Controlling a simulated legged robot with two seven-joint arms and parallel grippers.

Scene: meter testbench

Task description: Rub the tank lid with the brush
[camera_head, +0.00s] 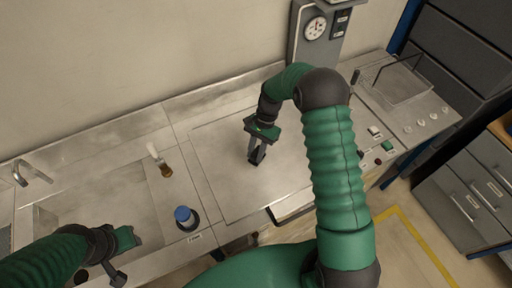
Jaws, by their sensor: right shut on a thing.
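The tank lid (217,175) is a large flat metal plate in the middle of the bench. My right gripper (257,157) is over its right part, pointing down, and is shut on the brush. The brush is mostly hidden by the dark fingers, and only a small dark shape shows there. I cannot tell whether it touches the lid. My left gripper (119,278) is at the bottom left, at the bench's front, away from the lid. I cannot tell whether its fingers are open.
A blue-capped bottle (186,217) and a small amber item with a white top (161,162) stand left of the lid. A sink tap (31,172) is far left. A gauge column (315,28) stands behind, with a control panel (386,147) to the right.

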